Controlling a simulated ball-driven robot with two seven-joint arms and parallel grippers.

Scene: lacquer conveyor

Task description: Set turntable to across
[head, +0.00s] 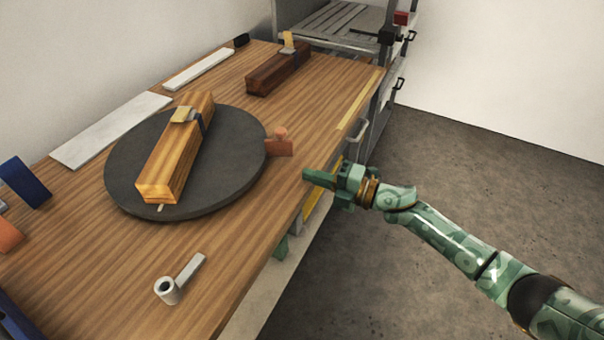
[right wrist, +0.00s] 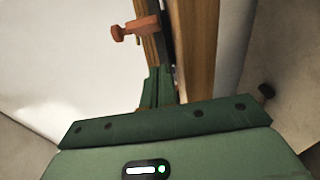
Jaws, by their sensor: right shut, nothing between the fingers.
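The turntable (head: 235,170) is a dark grey disc lying on the wooden bench. A long light-wood block (head: 178,155) with a yellow label and dark band lies across it, running from lower left to upper right. An orange-brown handle (head: 279,147) sticks out at the disc's right rim; it also shows in the right wrist view (right wrist: 137,28). My right gripper (head: 307,174) is shut and empty beside the bench's right edge, a little right of and nearer than the handle, apart from it. Its green fingers also show in the right wrist view (right wrist: 160,88). My left gripper is not in view.
A dark-wood block (head: 275,72) lies on the bench behind the disc. A pale slab (head: 110,130) lies along the wall side. A grey metal cylinder with a flat arm (head: 168,290) lies in front. A blue object (head: 25,182) stands at left. Floor right of the bench is clear.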

